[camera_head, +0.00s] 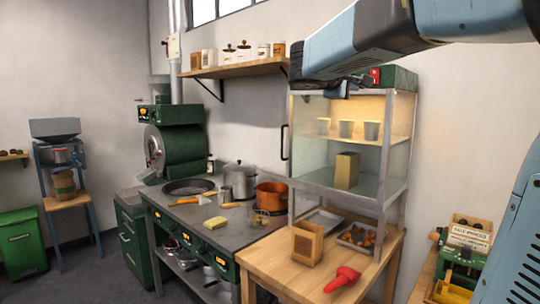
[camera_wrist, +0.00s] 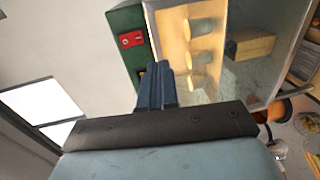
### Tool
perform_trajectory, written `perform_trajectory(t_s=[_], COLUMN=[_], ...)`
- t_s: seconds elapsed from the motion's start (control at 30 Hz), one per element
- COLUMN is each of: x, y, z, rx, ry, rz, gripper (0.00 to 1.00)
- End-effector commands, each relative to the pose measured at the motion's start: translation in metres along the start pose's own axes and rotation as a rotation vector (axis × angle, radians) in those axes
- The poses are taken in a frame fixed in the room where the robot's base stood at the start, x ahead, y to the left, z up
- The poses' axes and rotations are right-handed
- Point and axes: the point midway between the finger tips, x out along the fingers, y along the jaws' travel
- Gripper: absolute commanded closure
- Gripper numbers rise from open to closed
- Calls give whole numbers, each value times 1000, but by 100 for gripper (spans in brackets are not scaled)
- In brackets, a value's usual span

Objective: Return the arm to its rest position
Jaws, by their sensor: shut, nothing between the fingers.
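My arm reaches in from the upper right in the head view. My gripper (camera_head: 345,90) is raised in front of the top of the glass warming cabinet (camera_head: 400,150), high above the wooden table. In the wrist view my gripper (camera_wrist: 157,70) shows its two dark fingers together, with nothing between them. Beyond the fingertips, the wrist view shows the cabinet's green top box (camera_wrist: 127,42) with a red switch. I cannot tell the exact gap between my gripper and the cabinet.
Several cups and a paper bag (camera_head: 346,170) stand in the cabinet. A wall shelf (camera_head: 235,68) with jars is left of my gripper.

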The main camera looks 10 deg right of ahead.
Motion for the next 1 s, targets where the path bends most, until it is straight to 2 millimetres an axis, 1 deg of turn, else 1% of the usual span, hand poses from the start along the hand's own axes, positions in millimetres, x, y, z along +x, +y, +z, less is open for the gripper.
perform_trajectory(t_s=[0.07, 0.17, 0.27, 0.3, 0.37, 0.4, 0.47, 0.5, 0.57, 0.6, 0.8, 0.9, 1.0], x=[-3, -12, -27, -34, -45, -53, -66, -75, -89, -99, -151, -173, -190], y=[-9, -33, -70, -87, -111, -127, -150, -166, -189, -204, -271, -296, -312], z=[7, 25, 48, 57, 70, 78, 89, 96, 106, 112, 133, 139, 142], rx=[17, 64, 138, 172, 223, 258, 311, 348, 405, 443, 641, 726, 791], ry=[-2, -6, -12, -16, -20, -23, -27, -31, -37, -40, -57, -64, -69], rz=[-31, -116, -242, -297, -379, -433, -513, -567, -646, -699, -955, -1059, -1135], gripper=[100, 100, 100, 100, 100, 100, 100, 100, 100, 100, 100, 100, 100])
